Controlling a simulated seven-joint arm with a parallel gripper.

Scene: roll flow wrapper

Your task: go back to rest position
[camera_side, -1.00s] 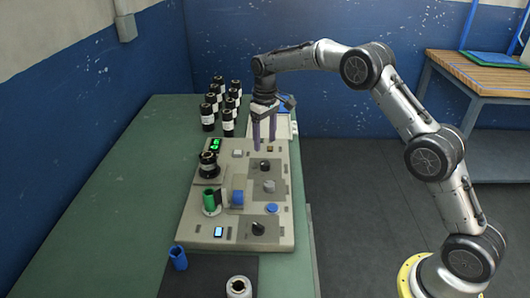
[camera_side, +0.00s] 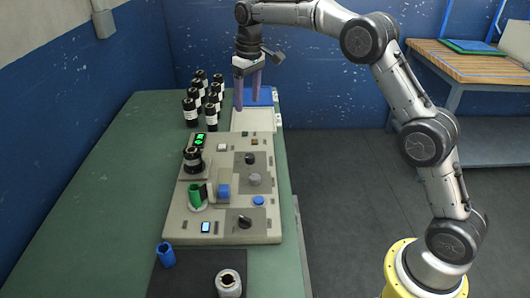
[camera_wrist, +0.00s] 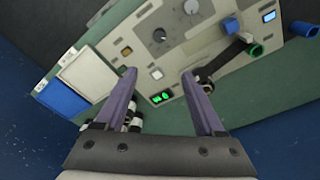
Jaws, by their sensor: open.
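My gripper (camera_side: 249,90) is open and empty, with two purple fingers pointing down. In the side view it hangs in front of the white and blue tray area at the far end of the table. The wrist view shows the open fingers (camera_wrist: 160,98) with the beige wrapper panel (camera_wrist: 202,47) beyond them. In the side view the panel (camera_side: 210,228) lies on the green table (camera_side: 110,165).
A white tray (camera_side: 254,122) and a blue tray (camera_side: 262,96) lie behind the panel. The table's left side is clear.

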